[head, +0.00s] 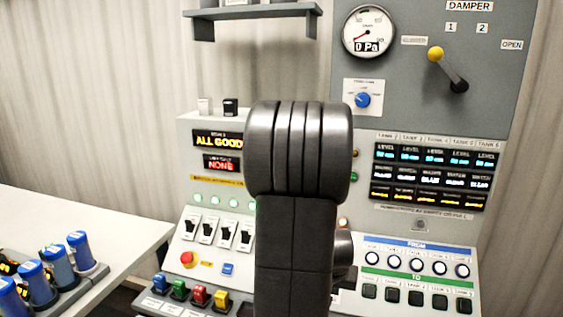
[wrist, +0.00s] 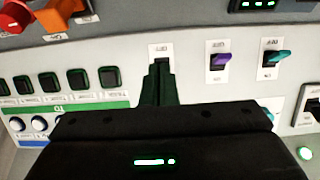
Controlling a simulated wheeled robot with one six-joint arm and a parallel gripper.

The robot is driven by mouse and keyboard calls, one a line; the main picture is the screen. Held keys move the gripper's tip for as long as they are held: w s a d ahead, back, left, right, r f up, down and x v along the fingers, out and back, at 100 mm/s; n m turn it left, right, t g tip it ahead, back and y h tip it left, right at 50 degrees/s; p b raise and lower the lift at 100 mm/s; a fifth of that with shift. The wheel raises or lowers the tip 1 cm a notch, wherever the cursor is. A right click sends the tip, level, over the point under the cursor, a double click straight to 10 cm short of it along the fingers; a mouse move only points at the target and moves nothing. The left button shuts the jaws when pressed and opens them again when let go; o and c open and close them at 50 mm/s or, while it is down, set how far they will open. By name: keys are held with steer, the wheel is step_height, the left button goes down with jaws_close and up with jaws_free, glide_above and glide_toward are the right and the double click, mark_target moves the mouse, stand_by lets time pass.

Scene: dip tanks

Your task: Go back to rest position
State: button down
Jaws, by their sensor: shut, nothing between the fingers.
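My gripper (wrist: 158,84) shows in the wrist view as two dark fingers close together, shut and empty. Its tips are over the control panel, right by a small white-plated switch (wrist: 161,55). I cannot tell whether they touch it. In the head view my dark grey arm stands upright in the middle and hides the centre of the control panel (head: 190,150); the gripper itself is hidden there.
A lever with a yellow knob (head: 435,54) and a gauge (head: 369,31) are on the upper panel. A red button (head: 187,259) is at lower left. A white table (head: 60,230) at left bears several blue-capped containers. In the wrist view, purple (wrist: 220,58) and teal (wrist: 274,56) switches are right of the fingers.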

steer(key=b+x, duration=0.1)
steer(key=x, duration=0.2)
steer(key=b+x, duration=0.1)
steer(key=x, duration=0.1)
steer(key=shift+s+f+b, duration=0.25)
steer(key=shift+f+b, duration=0.05)
steer(key=shift+b, duration=0.05)
steer(key=shift+w+d+p, duration=0.1)
steer(key=shift+w+p, duration=0.2)
steer(key=shift+w, duration=0.3)
steer(key=shift+s, duration=0.1)
